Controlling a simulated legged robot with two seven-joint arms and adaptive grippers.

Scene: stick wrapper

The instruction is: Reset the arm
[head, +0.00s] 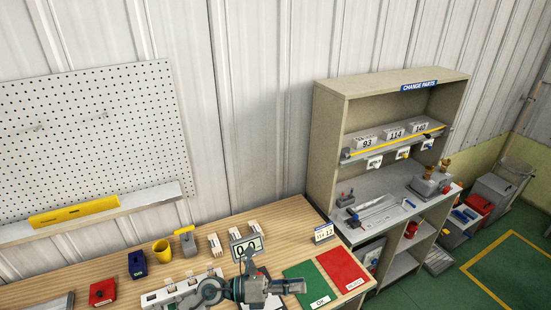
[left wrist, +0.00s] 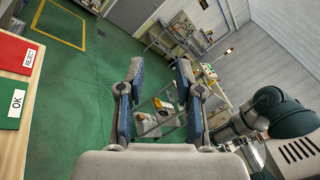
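My left gripper (head: 288,287) is low in the head view, over the front of the wooden bench, pointing right towards the green OK mat (head: 313,283). In the left wrist view its two blue-grey fingers (left wrist: 160,80) stand apart with nothing between them, above the green floor. My right gripper does not show in either view. A grey and dark green arm link (left wrist: 275,115) fills the right side of the left wrist view.
The wooden bench (head: 110,262) carries a red mat (head: 343,267), a digital display (head: 247,247), a yellow cup (head: 162,251), and blue (head: 137,264) and red (head: 102,292) boxes. A shelf unit marked CHANGE PARTS (head: 325,150) stands right. The green floor (left wrist: 75,110) has open room.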

